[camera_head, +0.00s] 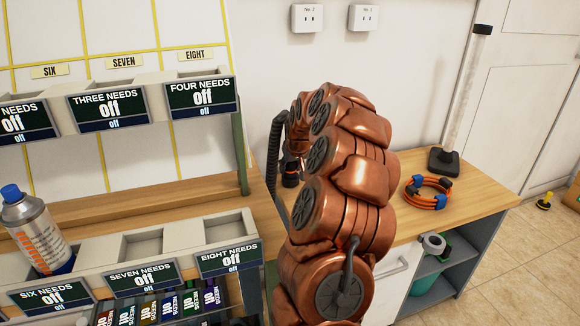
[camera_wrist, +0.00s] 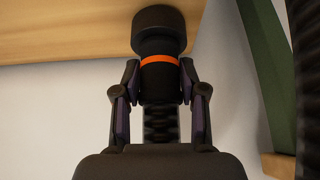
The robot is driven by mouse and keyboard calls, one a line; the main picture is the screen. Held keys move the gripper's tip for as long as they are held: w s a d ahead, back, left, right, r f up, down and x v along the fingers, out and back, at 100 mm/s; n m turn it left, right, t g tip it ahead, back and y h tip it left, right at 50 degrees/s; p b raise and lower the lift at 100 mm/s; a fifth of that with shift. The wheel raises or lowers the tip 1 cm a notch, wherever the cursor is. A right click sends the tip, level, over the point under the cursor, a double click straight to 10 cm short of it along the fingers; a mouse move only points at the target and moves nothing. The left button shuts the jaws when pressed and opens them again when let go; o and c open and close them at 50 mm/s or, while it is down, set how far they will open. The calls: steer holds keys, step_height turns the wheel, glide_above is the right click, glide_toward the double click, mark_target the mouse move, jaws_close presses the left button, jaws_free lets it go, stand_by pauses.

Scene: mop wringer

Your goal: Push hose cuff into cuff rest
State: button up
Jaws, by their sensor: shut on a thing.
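The hose cuff (camera_wrist: 158,28) is black with a wide end and an orange ring. It is in the middle of the wrist view, wide end away from the gripper. My gripper (camera_wrist: 159,80) is shut on it, one finger on each side just below the ring. The ribbed black hose (camera_wrist: 160,122) runs back from the cuff between the fingers. In the head view my copper arm hides most of the gripper, and a dark part of what seems to be the cuff (camera_head: 291,178) shows at its left edge.
A wooden worktop (camera_head: 465,205) runs behind and right of my arm, with a coiled orange cable (camera_head: 427,192) on it. A bin rack (camera_head: 140,245) with a spray can (camera_head: 36,228) stands at left. A green post (camera_wrist: 268,65) is right of the cuff.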

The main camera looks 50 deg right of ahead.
steer(key=shift+f, duration=0.15)
stand_by(0.3)
steer(key=o, duration=1.2)
steer(key=v, duration=1.2)
